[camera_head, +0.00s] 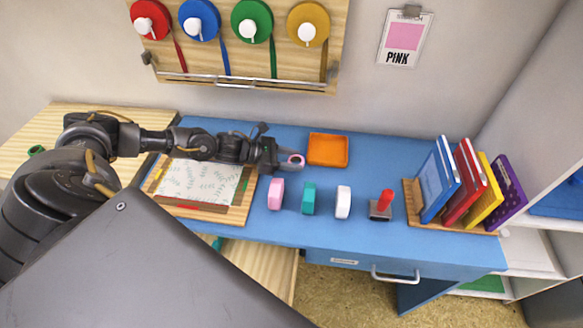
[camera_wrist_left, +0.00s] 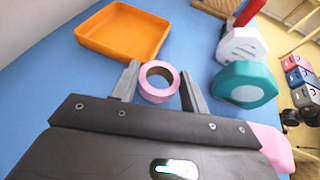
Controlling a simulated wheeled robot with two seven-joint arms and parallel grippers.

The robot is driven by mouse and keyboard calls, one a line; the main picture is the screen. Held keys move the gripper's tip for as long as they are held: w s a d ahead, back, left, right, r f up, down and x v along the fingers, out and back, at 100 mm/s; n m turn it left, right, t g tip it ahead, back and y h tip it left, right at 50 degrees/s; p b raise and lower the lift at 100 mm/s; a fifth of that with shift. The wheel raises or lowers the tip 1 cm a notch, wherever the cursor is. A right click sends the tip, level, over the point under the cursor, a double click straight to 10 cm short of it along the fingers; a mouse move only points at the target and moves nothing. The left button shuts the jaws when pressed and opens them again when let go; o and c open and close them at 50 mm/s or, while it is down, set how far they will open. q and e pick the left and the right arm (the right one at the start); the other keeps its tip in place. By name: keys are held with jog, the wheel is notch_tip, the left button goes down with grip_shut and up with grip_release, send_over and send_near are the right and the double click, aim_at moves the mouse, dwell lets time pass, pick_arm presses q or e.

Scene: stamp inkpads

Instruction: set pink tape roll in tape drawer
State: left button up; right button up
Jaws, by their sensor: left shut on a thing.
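The pink tape roll (camera_wrist_left: 159,82) is between the two fingers of my left gripper (camera_wrist_left: 160,88) in the left wrist view. In the head view the roll (camera_head: 296,160) shows at the tip of my left gripper (camera_head: 287,158), just left of the orange tray, above the blue table. The left gripper is shut on it. A blue drawer front (camera_head: 345,262) with a small label and a metal handle (camera_head: 395,276) is at the table's front right; the label is too small to read. My right gripper is not in view.
An orange tray (camera_head: 328,150) stands at the back. Pink (camera_head: 276,194), teal (camera_head: 309,198) and white (camera_head: 343,202) blocks and a red-handled stamp (camera_head: 383,204) stand in a row in front. A framed board (camera_head: 201,183) is left; a book rack (camera_head: 462,223) is right.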

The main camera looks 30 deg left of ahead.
pick_arm(q)
jog(key=shift+f, duration=1.2)
jog(key=shift+b, duration=0.3)
jog(key=shift+f, duration=0.2)
jog(key=o, duration=1)
jog(key=shift+r, duration=0.1)
jog(key=shift+c, duration=0.2)
